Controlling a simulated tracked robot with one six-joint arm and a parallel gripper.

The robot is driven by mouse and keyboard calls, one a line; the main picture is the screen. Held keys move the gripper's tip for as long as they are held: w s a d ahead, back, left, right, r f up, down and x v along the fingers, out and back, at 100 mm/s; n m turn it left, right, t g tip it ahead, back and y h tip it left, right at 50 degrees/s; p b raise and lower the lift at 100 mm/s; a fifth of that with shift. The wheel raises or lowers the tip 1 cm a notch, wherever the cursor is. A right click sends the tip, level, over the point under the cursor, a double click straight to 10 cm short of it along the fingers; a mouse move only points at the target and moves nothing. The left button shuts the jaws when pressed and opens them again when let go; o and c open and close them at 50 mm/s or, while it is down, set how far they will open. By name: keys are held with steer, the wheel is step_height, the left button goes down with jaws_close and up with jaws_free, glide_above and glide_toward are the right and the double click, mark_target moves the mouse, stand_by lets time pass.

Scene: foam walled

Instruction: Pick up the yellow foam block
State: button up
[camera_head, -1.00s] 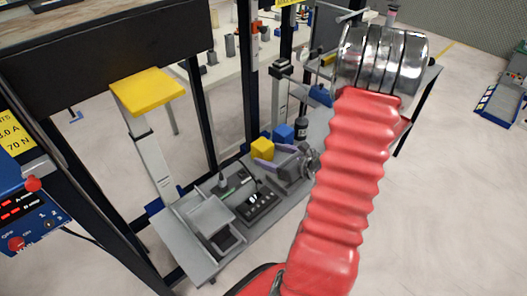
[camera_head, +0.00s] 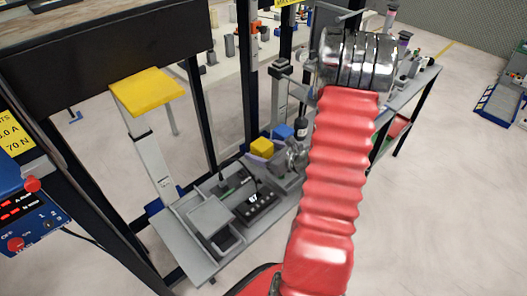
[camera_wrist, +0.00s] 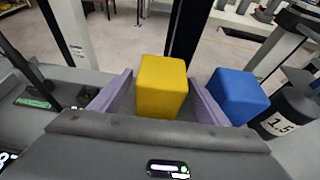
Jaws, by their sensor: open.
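The yellow foam block (camera_head: 262,146) sits on the grey bench, partly hidden by my gripper in the head view. In the wrist view the yellow block (camera_wrist: 162,86) is upright, near the middle of the picture. My gripper (camera_wrist: 160,80) is open, with one purple finger to the left of the block and the other to its right. A gap shows on the left side; the right finger is close to the block. I cannot tell whether it touches. The block's lower part is hidden behind the gripper's body.
A blue block (camera_wrist: 238,96) stands just right of the right finger, with a dark weight marked 1.5 (camera_wrist: 288,112) beyond it. A black display unit (camera_head: 256,202) and a grey tray (camera_head: 212,222) are on the near bench. A yellow-topped post (camera_head: 148,92) stands at left.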

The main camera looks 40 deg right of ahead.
steer(key=shift+c, duration=0.4)
steer(key=c, duration=1.1)
